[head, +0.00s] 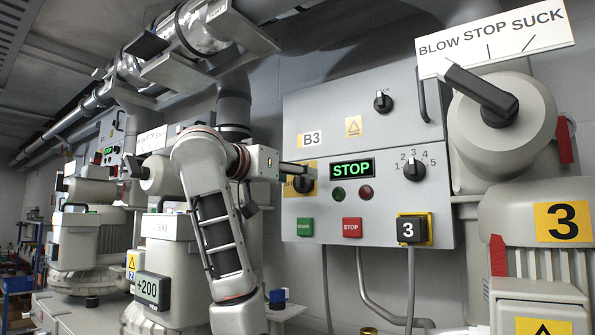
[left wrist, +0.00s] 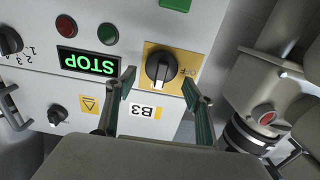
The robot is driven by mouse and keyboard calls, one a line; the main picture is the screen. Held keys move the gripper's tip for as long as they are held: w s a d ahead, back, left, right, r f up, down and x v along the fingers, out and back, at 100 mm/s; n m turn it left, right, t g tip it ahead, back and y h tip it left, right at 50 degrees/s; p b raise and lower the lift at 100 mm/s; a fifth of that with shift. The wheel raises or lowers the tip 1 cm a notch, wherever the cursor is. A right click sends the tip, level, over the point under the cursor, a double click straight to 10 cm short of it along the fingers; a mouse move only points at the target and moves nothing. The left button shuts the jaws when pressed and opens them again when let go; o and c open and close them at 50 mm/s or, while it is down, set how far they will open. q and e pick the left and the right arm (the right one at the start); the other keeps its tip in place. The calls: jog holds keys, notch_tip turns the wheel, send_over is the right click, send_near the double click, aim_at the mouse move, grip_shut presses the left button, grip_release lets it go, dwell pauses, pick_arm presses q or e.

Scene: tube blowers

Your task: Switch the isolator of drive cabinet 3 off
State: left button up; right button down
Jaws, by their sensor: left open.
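Drive cabinet B3 (head: 340,112) is a grey box on the wall with a lit STOP display (head: 352,168). Its isolator (head: 304,184) is a black rotary knob on a yellow plate at the cabinet's left edge, partly hidden by my left gripper (head: 298,168) in the head view. The left wrist view shows the cabinet upside down. There the knob (left wrist: 158,68) has its grip bar upright in the picture, and the OFF mark is to its right. My left gripper (left wrist: 158,84) is open, one finger on each side of the knob, with visible gaps.
The cabinet also carries an upper black knob (head: 383,101), a numbered selector (head: 413,168), a green button (head: 305,227), a red button (head: 352,227) and a black block marked 3 (head: 410,230). A large BLOW STOP SUCK lever (head: 480,92) stands to the right.

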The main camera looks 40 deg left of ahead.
pick_arm(q)
jog(key=shift+w+a, duration=0.1)
jog(key=shift+w, duration=0.75)
pick_arm(e)
jog(key=shift+s+d+f+h, duration=0.1)
jog(key=shift+d+f+h, duration=0.25)
jog(key=shift+d, duration=0.3)
pick_arm(q)
jog(key=c, duration=1.1)
pick_arm(e)
jog(key=shift+a+r, duration=0.1)
jog(key=shift+a, duration=0.1)
